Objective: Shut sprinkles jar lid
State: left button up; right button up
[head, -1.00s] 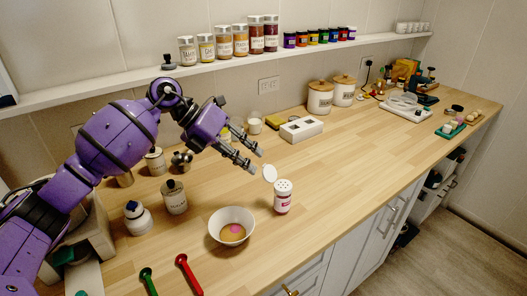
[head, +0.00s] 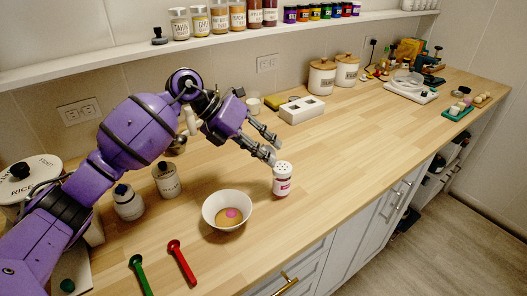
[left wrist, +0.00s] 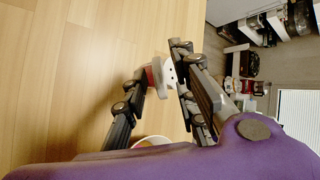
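The sprinkles jar (head: 282,182) stands upright on the counter, white with a pink-red label. Its perforated white top is uncovered in the head view. The flip lid cannot be made out there; the nearer fingertip covers the place beside the jar's top. My left gripper (head: 274,149) is open, its fingertips just left of and behind the jar's top. In the left wrist view the jar (left wrist: 168,72) shows between the spread fingertips of the left gripper (left wrist: 161,62). I cannot tell whether a finger touches the lid. My right gripper is not in view.
A white bowl (head: 209,211) with a pink spot inside stands left of the jar. Green (head: 139,274) and red (head: 181,262) spoons lie at the front left. A white box (head: 302,110) stands behind. The counter right of the jar is clear.

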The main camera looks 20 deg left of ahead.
pick_arm(q)
grip_shut()
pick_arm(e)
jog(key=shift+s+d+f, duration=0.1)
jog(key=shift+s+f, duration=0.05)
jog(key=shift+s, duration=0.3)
